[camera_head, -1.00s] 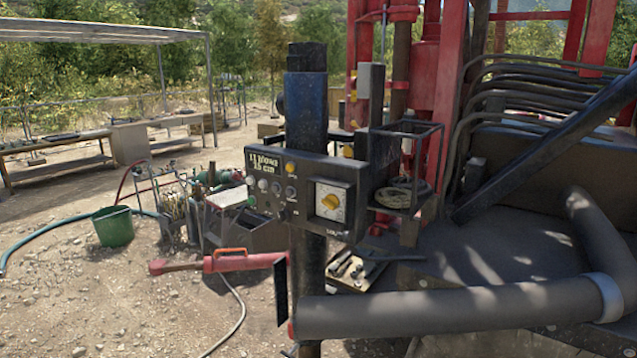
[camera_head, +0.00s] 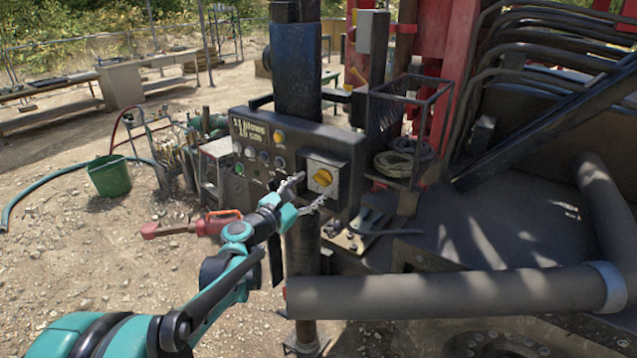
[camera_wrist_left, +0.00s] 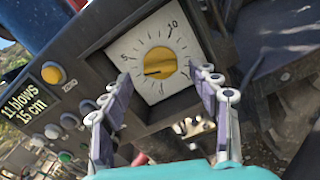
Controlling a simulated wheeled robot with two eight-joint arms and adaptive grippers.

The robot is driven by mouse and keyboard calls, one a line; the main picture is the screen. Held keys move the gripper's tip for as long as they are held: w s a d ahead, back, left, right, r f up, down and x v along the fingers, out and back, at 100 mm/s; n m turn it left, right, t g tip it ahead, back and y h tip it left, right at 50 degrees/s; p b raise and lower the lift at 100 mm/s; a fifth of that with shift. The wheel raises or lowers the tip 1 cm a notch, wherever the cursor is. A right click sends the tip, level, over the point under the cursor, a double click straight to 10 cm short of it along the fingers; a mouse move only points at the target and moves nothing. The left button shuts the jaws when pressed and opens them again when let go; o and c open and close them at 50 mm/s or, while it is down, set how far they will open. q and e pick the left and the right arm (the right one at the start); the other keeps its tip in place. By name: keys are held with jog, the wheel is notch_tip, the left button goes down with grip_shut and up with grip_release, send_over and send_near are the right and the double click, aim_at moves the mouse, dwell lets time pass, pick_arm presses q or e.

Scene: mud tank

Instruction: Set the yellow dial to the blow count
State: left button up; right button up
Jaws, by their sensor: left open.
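The yellow dial (camera_head: 322,177) sits on a white square plate on the dark control panel (camera_head: 262,150). In the left wrist view the yellow dial (camera_wrist_left: 160,63) shows a scale around it, with 5 and 10 legible. The panel's label reads "11 blows 15 cm" (camera_wrist_left: 24,104). My left gripper (camera_head: 308,192) is open just in front of and below the dial. In the left wrist view its fingers (camera_wrist_left: 163,88) stand apart at the lower left and lower right of the dial, which is not gripped. My right gripper is not in view.
Several buttons (camera_head: 264,157) and a yellow lamp (camera_head: 278,137) sit left of the dial. A wire basket (camera_head: 405,130) with rope stands to the right. A thick grey pipe (camera_head: 450,294) crosses below. A green bucket (camera_head: 110,176) stands on the ground at left.

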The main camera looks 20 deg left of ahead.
aim_at(318, 182)
pick_arm(q)
jog(key=x, duration=0.2)
jog(key=shift+w+f, duration=0.1)
jog(key=shift+w, duration=0.25)
jog(key=shift+w+d, duration=0.2)
jog(key=shift+w, duration=0.05)
jog(key=c, duration=1.2)
jog(key=shift+o, duration=0.2)
